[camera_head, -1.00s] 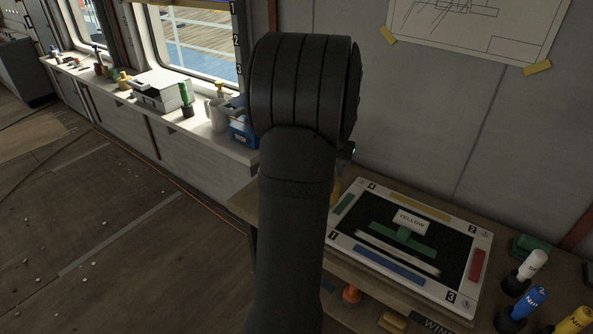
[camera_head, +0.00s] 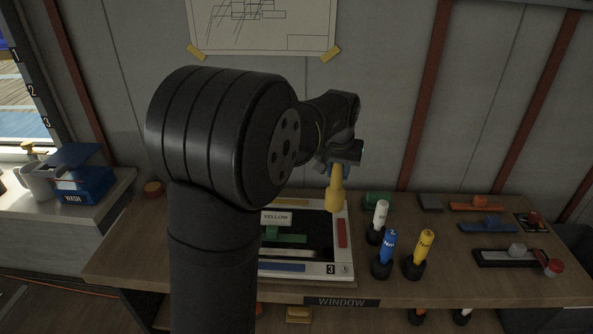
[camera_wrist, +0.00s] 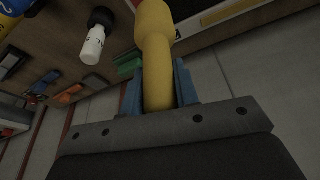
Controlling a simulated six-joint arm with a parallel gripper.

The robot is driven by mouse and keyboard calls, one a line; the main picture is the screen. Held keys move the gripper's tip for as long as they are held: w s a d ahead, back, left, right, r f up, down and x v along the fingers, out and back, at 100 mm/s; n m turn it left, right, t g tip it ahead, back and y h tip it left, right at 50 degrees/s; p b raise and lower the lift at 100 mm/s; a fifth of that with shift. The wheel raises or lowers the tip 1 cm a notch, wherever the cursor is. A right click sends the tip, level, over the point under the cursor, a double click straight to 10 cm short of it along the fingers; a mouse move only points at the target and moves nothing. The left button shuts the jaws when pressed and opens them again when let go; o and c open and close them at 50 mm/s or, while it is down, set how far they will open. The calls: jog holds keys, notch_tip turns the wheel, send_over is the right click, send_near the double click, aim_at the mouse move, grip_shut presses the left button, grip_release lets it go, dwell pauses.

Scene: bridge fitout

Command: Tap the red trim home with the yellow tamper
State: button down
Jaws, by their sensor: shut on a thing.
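My gripper (camera_head: 340,166) is shut on the yellow tamper (camera_head: 335,192). The tamper hangs down with its thick end lowest. In the wrist view, the blue fingers (camera_wrist: 158,88) clasp the tamper's narrow part (camera_wrist: 156,62). The red trim (camera_head: 342,233) lies along the right side of the white-framed panel (camera_head: 318,270). The tamper's head appears just above and behind the red trim in the head view, apart from it. Whether the trim sits flush is too small to tell. My arm hides the panel's left part.
The panel carries a YELLOW card (camera_head: 276,218), a green piece (camera_head: 288,238) and a blue strip (camera_head: 283,267). Right of it stand white (camera_head: 380,214), blue (camera_head: 386,250) and yellow (camera_head: 424,246) handled tools in dark bases. A green block (camera_head: 378,201) lies behind them.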

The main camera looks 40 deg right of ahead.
aim_at(335, 194)
jog(key=s, duration=0.1)
jog(key=s+d, duration=0.1)
jog(key=s, duration=0.1)
jog(key=shift+d+r, duration=0.3)
jog(key=shift+r, duration=0.05)
jog(key=shift+a, duration=0.1)
jog(key=shift+f, duration=2.05)
